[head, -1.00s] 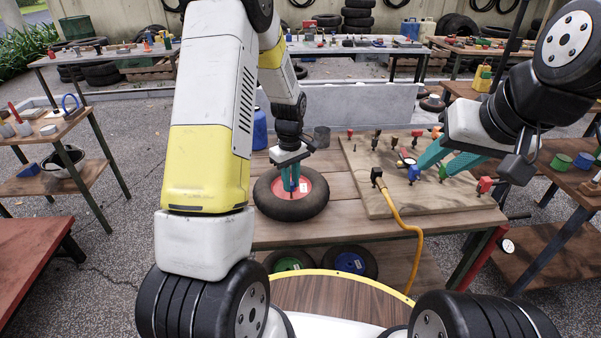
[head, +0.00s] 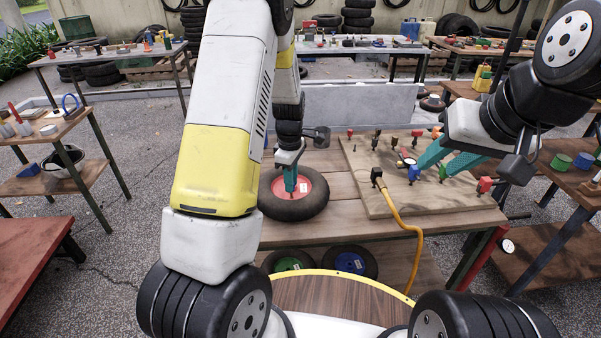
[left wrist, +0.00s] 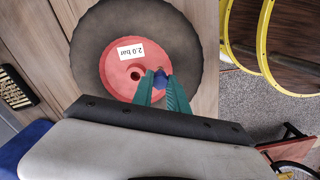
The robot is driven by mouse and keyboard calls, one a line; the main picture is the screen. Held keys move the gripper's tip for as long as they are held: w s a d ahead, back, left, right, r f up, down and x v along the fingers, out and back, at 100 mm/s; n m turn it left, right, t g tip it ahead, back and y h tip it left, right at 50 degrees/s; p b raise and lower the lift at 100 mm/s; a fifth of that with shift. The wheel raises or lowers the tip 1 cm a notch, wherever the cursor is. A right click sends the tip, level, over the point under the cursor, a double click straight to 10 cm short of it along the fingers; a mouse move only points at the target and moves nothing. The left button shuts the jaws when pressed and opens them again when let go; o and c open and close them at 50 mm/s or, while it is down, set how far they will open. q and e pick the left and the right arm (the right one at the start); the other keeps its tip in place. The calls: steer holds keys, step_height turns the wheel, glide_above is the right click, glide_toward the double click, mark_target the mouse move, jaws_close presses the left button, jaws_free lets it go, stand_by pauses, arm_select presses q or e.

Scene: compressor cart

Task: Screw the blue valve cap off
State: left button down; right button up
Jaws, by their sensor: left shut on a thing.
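The wheel with a black tyre (head: 294,207) and red hub (head: 313,187) lies flat on the wooden table. In the left wrist view the red hub (left wrist: 126,82) carries a white "2.0 bar" label and a dark centre hole. My left gripper (head: 291,189) points down over the hub. In the left wrist view its teal fingers (left wrist: 160,82) are shut on the blue valve cap (left wrist: 160,77), near the hub's edge. The cap is hidden in the head view. My right gripper (head: 438,166) is open above the wooden board, its teal fingers apart.
The board (head: 400,205) to the right holds several small coloured fittings and a black connector (head: 377,177) with a yellow hose (head: 403,222). Two more wheels lie on the shelf below. Bare planks (head: 340,215) lie between wheel and board.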

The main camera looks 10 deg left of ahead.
arm_select(q)
steer(key=n, duration=0.3)
steer(key=shift+n, duration=1.7)
steer(key=shift+n, duration=1.6)
